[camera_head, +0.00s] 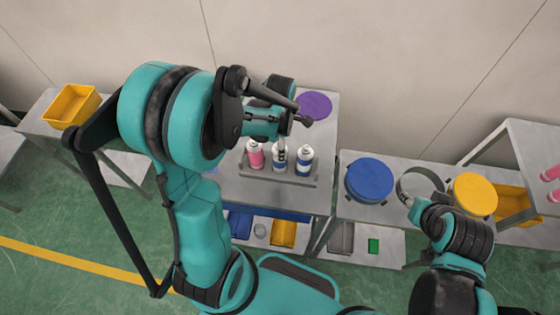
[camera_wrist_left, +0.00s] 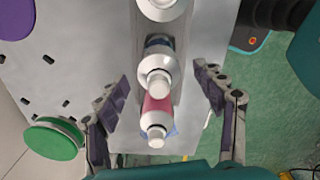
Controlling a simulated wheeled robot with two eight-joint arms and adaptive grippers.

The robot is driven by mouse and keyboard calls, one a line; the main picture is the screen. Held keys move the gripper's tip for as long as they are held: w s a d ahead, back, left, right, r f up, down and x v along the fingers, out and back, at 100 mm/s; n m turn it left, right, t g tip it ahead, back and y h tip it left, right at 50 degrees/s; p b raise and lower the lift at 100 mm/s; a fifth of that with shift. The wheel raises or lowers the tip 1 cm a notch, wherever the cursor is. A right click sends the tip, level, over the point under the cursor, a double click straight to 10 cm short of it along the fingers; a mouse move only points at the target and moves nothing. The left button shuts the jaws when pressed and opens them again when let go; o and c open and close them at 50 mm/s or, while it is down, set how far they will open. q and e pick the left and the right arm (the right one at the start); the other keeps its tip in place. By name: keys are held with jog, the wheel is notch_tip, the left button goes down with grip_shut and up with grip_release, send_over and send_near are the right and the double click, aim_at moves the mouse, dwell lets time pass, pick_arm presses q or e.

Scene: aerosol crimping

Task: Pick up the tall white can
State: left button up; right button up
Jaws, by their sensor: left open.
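Three upright cans stand in a row in a grey rack (camera_head: 262,175): a pink-and-white can (camera_head: 256,155) at left, a partly hidden middle can (camera_head: 281,163), and a white-and-blue can (camera_head: 304,160) at right. The left wrist view shows the pink can (camera_wrist_left: 157,107), the middle can (camera_wrist_left: 158,63) with white shoulder and dark blue band, and part of a white-topped third can (camera_wrist_left: 160,10). Which is the tall white one is unclear. My left gripper (camera_wrist_left: 161,78) is open, its fingers apart on both sides of the row near the middle can. My right gripper (camera_head: 408,198) is small and partly hidden.
A purple disc (camera_head: 314,105) lies behind the rack. A green disc (camera_wrist_left: 52,140) shows in the wrist view. Right of the cans are a blue round object (camera_head: 369,180), a grey ring (camera_head: 421,182) and a yellow round object (camera_head: 474,194). A yellow bin (camera_head: 72,105) stands left.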

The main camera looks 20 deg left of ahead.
pick_arm(q)
notch_tip(320, 180, down, 3)
jog(key=shift+w+f, duration=0.1)
jog(key=shift+w, duration=0.05)
grip_shut()
jog(key=shift+r, duration=0.2)
